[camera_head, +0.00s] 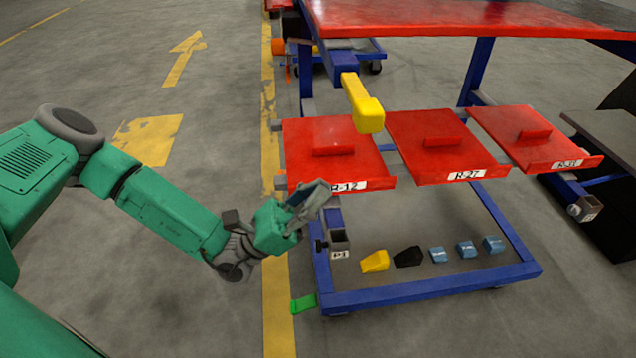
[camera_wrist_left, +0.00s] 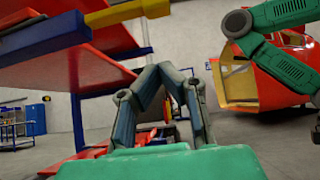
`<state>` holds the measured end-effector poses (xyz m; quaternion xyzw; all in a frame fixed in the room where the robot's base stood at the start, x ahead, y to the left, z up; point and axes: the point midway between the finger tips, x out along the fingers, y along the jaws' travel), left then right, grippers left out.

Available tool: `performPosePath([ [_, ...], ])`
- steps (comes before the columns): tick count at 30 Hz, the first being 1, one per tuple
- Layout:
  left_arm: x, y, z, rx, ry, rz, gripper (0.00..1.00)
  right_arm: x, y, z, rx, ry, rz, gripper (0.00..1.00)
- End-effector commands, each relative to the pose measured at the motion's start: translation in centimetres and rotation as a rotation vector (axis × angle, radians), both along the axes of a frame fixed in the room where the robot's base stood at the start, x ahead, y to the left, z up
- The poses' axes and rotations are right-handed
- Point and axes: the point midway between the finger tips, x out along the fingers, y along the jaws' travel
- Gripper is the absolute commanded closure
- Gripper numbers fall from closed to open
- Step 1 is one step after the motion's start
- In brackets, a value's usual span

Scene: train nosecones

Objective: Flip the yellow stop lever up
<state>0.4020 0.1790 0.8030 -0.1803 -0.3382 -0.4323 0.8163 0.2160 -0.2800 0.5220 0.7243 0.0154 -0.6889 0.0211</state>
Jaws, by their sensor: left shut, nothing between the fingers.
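The yellow stop lever (camera_head: 363,105) is mounted at the end of a blue bracket (camera_head: 343,62) on the cart. It points outward and slants down in the head view, above the left red panel. A yellow bar, likely the same lever, shows at the top of the left wrist view (camera_wrist_left: 127,12). My left gripper (camera_head: 322,188) is shut and empty. It is below and to the left of the lever, by the front left corner of the panel labelled R-12, apart from the lever. Its fingers (camera_wrist_left: 165,70) also show in the left wrist view. My right gripper is not in view.
Three red panels with raised blocks, R-12 (camera_head: 309,166), R-27 (camera_head: 414,125) and another (camera_head: 500,122), sit below the red tabletop (camera_head: 440,14). Small yellow (camera_head: 375,261), black (camera_head: 408,257) and blue pieces are lower down near the blue frame (camera_head: 430,293). Floor at left is clear.

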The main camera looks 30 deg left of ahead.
Motion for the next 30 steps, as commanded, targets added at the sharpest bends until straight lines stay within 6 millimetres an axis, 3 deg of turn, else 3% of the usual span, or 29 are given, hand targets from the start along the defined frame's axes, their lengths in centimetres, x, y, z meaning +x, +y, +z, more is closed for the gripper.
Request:
performPosePath([
  [10, 2.8, -4.4, 5.3, 0.000, -0.003, -0.005, 1.00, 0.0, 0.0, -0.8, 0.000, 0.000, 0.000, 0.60],
  [15, 2.8, -4.1, 7.8, 0.000, -0.003, -0.001, 1.00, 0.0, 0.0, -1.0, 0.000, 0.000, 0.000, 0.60],
  [21, 2.8, -4.2, 8.9, 0.000, -0.001, -0.002, 1.00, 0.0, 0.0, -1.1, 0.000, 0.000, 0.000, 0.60],
  [30, 2.8, -4.1, 9.0, 0.000, -0.001, -0.002, 1.00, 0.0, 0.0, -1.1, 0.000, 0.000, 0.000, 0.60],
])
